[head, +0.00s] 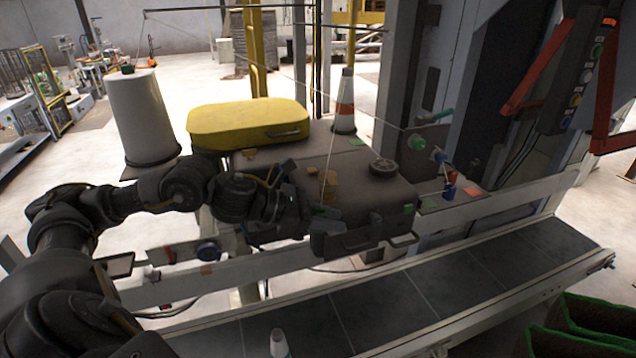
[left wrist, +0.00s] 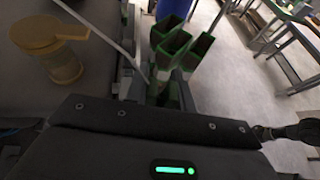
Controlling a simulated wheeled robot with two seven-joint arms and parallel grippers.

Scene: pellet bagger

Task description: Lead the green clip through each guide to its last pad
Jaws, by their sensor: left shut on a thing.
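My left gripper (head: 322,214) is shut above the front of a dark grey case in the head view. The green clip (left wrist: 172,93) seems to be between its fingers in the left wrist view, largely hidden by them. A white thread (head: 328,165) rises from the gripper; it also shows in the left wrist view (left wrist: 95,32). A green guide (head: 417,142), a blue guide (head: 440,156) and a red one (head: 451,177) stand right of the gripper. A green pad (head: 428,203) and an orange pad (head: 472,191) lie near them. My right gripper is not in view.
The dark grey case (head: 375,187) with a round knob lies beneath the gripper. A yellow case (head: 248,122) and a white thread cone (head: 146,118) stand behind my left arm. A small bracket with a blue knob (head: 208,250) is nearer. A conveyor (head: 390,305) runs along the front.

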